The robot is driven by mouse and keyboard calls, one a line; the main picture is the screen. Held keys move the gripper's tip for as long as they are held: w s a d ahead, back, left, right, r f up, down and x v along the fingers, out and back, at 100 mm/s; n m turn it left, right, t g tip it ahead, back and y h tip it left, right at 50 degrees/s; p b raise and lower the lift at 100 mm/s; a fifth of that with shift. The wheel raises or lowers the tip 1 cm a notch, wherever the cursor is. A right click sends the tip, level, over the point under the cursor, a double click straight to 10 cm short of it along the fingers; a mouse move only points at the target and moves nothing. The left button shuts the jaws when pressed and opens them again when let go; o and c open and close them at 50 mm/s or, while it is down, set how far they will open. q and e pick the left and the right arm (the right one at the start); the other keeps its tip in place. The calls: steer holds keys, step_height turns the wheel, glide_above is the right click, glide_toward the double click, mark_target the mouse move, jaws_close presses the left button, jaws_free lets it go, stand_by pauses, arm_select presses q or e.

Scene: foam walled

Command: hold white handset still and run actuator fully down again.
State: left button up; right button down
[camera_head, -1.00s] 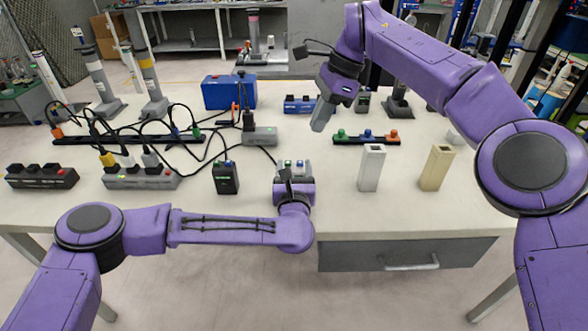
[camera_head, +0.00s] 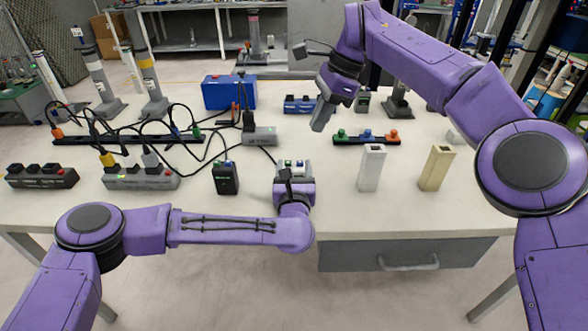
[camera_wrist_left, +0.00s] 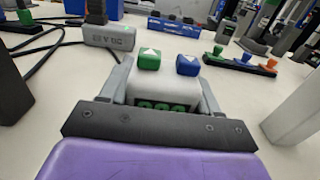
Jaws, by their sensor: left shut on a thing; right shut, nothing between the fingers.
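The white handset (camera_head: 281,169) is at the front middle of the table. In the left wrist view the white handset (camera_wrist_left: 160,88) has a green up-arrow button and a blue down-arrow button on top, and a green display partly hidden by my gripper. My left gripper (camera_head: 293,170) is shut on it, with a finger on each side. My right gripper (camera_head: 320,117) is shut and empty, raised behind and right of the handset, touching nothing that I can see. Grey actuator columns (camera_head: 154,88) stand at the back left. Another (camera_head: 398,102) is partly hidden behind my right arm. I cannot tell which belongs to this handset.
A black handset (camera_head: 226,179) stands left of my left gripper. A grey box (camera_head: 260,138) with cables lies behind it. White (camera_head: 372,169) and tan (camera_head: 436,169) blocks stand at right. A black strip with coloured knobs (camera_head: 366,140) lies behind them. Cables cover the left side.

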mark_target(303, 164)
steer(key=shift+r, duration=0.1)
steer(key=s+d+r+n+t, duration=0.1)
steer(key=d+r+n+t, duration=0.15)
steer(key=d+n, duration=0.2)
steer(key=a+n+t+y, duration=0.1)
steer(key=a+n+t, duration=0.4)
steer(key=a+n, duration=0.3)
steer(key=shift+s+f+n, duration=0.15)
steer(key=shift+f+n, duration=0.2)
steer(key=shift+n, duration=0.4)
steer(key=shift+t, duration=0.25)
steer(key=shift+f, duration=4.45)
steer(key=shift+f, duration=0.15)
steer(key=shift+f, duration=0.25)
